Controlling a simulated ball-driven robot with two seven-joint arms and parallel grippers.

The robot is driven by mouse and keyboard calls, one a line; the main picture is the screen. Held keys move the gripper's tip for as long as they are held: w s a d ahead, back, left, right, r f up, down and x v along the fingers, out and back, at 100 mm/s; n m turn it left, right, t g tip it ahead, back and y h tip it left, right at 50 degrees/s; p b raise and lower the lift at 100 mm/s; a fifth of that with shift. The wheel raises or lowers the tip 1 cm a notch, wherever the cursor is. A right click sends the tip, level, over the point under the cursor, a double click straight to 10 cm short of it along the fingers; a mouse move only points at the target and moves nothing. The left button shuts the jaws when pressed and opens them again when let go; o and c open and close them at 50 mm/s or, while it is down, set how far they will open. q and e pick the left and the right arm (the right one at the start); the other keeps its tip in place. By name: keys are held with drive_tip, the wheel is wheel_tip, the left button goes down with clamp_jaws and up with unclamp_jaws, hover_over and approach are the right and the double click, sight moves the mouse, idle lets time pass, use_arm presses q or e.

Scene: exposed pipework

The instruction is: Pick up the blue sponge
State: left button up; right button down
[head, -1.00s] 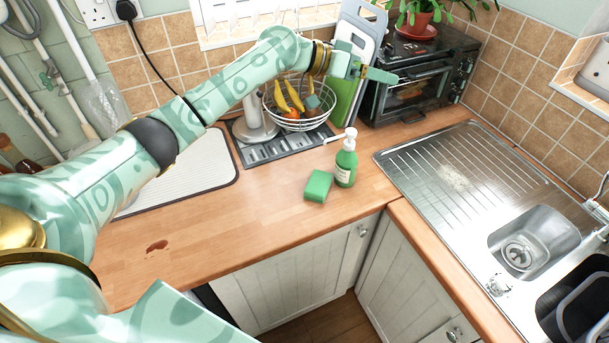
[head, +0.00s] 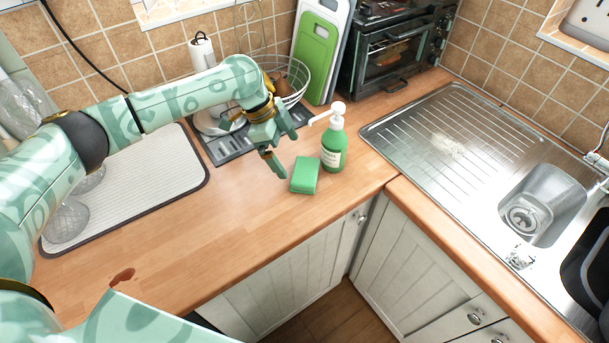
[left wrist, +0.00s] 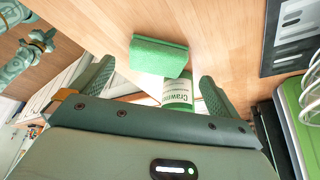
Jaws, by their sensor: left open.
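No blue sponge shows; the sponge (head: 304,175) is green and lies flat on the wooden worktop, just left of a green soap bottle (head: 333,150) with a white pump. My left gripper (head: 282,150) is open and empty, above the worktop just left of the sponge, apart from it. In the left wrist view the sponge (left wrist: 158,57) shows beyond the open fingers (left wrist: 157,84), and the bottle's label (left wrist: 178,92) appears between them, partly hidden by the gripper body.
A wire fruit basket (head: 298,82) stands behind my left gripper. Cutting boards (head: 318,50) and a toaster oven (head: 390,60) stand at the back. A steel sink (head: 545,205) is at right, a drying mat (head: 150,185) at left.

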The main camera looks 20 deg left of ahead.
sight(299, 169)
use_arm(q)
drive_tip(key=shift+x, duration=1.05)
drive_tip(key=b+x, duration=0.1)
drive_tip(key=x, duration=0.3)
drive_tip(key=shift+d+f+b, duration=0.1)
drive_tip(key=shift+d+b, duration=0.2)
drive_tip(key=shift+b, duration=0.05)
use_arm(e)
drive_tip(key=shift+w+a+f, duration=0.1)
drive_tip(key=shift+a+f, duration=0.15)
drive_tip(key=shift+f, duration=0.2)
drive_tip(key=shift+a+f, duration=0.2)
drive_tip(key=shift+f, duration=0.25)
use_arm(q)
drive_tip(key=c, duration=0.9)
use_arm(e)
drive_tip(key=shift+d, duration=0.15)
use_arm(q)
drive_tip(key=shift+o, duration=0.2)
